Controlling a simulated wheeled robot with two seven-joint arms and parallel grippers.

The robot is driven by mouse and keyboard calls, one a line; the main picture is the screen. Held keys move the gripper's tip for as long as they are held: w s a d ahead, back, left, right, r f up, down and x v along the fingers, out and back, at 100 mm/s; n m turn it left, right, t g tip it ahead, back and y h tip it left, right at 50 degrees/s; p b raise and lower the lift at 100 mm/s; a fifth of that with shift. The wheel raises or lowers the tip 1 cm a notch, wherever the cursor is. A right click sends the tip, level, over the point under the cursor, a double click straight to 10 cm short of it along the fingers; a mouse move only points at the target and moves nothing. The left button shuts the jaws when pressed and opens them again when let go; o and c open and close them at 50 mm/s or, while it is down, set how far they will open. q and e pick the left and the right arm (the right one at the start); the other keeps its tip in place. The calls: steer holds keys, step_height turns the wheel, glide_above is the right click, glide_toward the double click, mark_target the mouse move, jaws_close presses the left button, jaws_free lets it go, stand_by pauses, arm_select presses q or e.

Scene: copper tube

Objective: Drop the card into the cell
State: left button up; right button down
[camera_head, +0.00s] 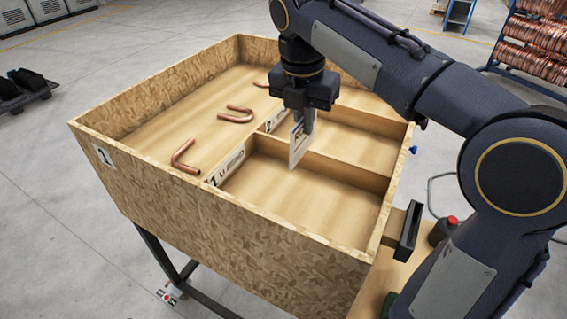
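My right gripper (307,122) reaches in from the right and points down over the wooden box. It is shut on a thin whitish card (297,148), which hangs upright below the fingers. The card is above the divider area between the near cell (300,205) and the far cell (345,142). How high it is above the divider is hard to tell. The near cell has a bare floor, and the part of the far cell that shows is empty. My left gripper is not in view.
Copper tubes (236,115) lie in the box's large left compartment, one bent tube (184,158) nearest. White labels (227,166) sit along the inner divider. The box's outer walls (220,215) stand high. A black bracket (408,228) is at the right side.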

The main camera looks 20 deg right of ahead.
mark_target(303, 153)
step_height(303, 153, down, 4)
steer(key=shift+s+f+b, duration=0.1)
steer(key=shift+b, duration=0.45)
steer(key=shift+f+b, duration=0.5)
steer(key=shift+f, duration=0.3)
steer(key=c, duration=1.5)
jaws_free()
steer(key=shift+c, duration=0.2)
steer(key=r, duration=0.5)
steer(key=a+r, duration=0.1)
steer(key=r, duration=0.1)
steer(key=shift+s+r, duration=0.35)
steer(key=shift+r, duration=0.05)
steer(key=shift+d, duration=0.1)
